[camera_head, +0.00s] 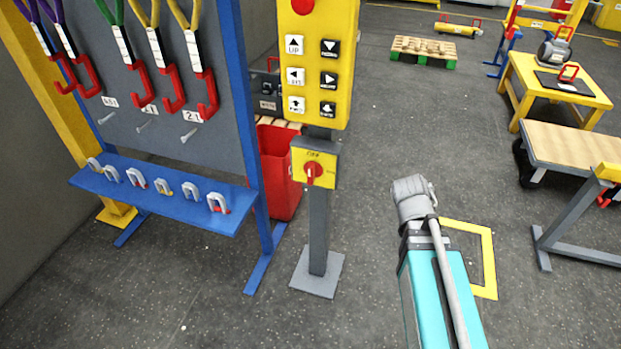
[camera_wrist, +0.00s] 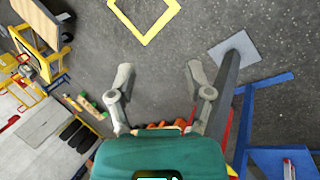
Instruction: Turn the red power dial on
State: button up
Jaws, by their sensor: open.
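The red power dial (camera_head: 312,173) sits on a small yellow panel (camera_head: 328,160) on a grey post, below the large yellow button box. Its red handle looks about upright. My arm reaches up from the bottom of the head view, to the right of the post and apart from the dial. My gripper's fingers are hidden in the head view. In the wrist view my gripper (camera_wrist: 159,84) is open, with nothing between its fingertips. The grey post (camera_wrist: 226,75) is right of the fingers there, and the dial cannot be made out.
A yellow button box (camera_head: 319,65) tops the post. A blue rack (camera_head: 160,190) with hooks and shackles stands left, a red bin (camera_head: 282,185) behind. Yellow floor marking (camera_head: 490,262) lies right of my arm. A yellow table (camera_head: 560,85) and bench (camera_head: 575,146) stand far right.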

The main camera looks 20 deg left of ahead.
jog(key=w+a+f+n+t+h+b, duration=0.1)
jog(key=w+a+f+n+t+b, duration=0.15)
jog(key=a+n+t+b, duration=0.3)
jog(key=n+t+y+b, duration=0.5)
jog(key=n+t+b, duration=0.5)
jog(key=n, duration=1.2)
send_near(309, 172)
jog(key=s+r+g+b, duration=0.1)
jog(key=s, duration=0.2)
jog(key=shift+w+d+r, duration=0.1)
jog(key=shift+w+d, duration=0.05)
jog(key=shift+w, duration=0.05)
jog(key=shift+w, duration=0.1)
jog(key=w, duration=1.3)
jog(key=shift+w, duration=0.3)
grip_shut()
